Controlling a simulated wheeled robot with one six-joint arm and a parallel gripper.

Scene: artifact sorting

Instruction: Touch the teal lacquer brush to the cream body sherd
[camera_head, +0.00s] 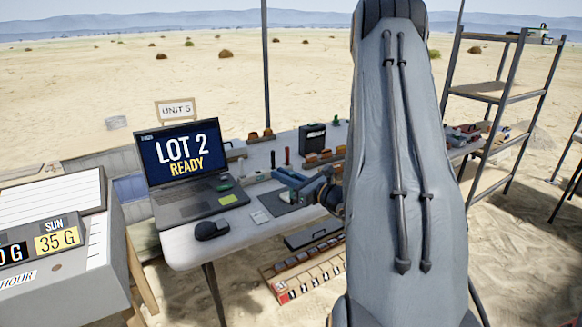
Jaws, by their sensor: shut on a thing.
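My gripper (293,183) is low over the table beside a dark grey mat (281,201), left of my large grey arm link. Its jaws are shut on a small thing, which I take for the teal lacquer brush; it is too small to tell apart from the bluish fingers. I cannot pick out the cream body sherd; the gripper and arm cover part of the mat and table. Whether the brush touches anything cannot be told.
A laptop (185,165) reading "LOT 2 READY" and a black mouse (212,229) stand on the table's left. A red upright tool (287,156) and black box (312,138) stand behind. A shelf rack (498,98) is at right. My arm hides much of the table.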

